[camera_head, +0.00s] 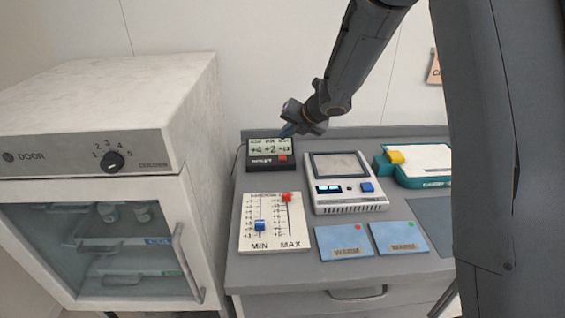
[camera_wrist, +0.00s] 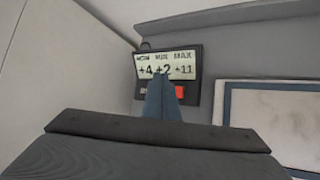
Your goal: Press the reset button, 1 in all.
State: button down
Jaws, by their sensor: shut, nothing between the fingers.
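A small black display unit (camera_head: 270,153) stands at the back left of the grey counter. Its screen shows NOW, MIN and MAX over +4, +2 and what reads as +11 in the wrist view. The red reset button (camera_head: 283,158) is on its lower front, right of a label; it also shows in the wrist view (camera_wrist: 180,91). My gripper (camera_head: 286,132) is shut and empty, pointing down near the unit's top edge.
A white device (camera_head: 345,205) with a blue button stands right of the unit, with a teal and white device (camera_head: 420,170) beyond. A fridge (camera_head: 95,150) stands left.

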aim_at(285, 158)
jog(key=shift+f+b, duration=2.4)
jog(key=shift+f, duration=0.15)
jog(key=shift+f, duration=0.15)
jog(key=shift+f+b, duration=0.3)
jog(key=shift+b, duration=0.15)
jog(key=shift+f+b, duration=0.5)
jog(key=shift+b, duration=0.05)
dwell(0.6)
dwell(0.4)
jog(key=shift+r+p, duration=0.95)
jog(key=shift+p, duration=0.05)
jog(key=shift+r, duration=0.1)
notch_tip(285, 158, up, 5)
jog(key=p, duration=0.5)
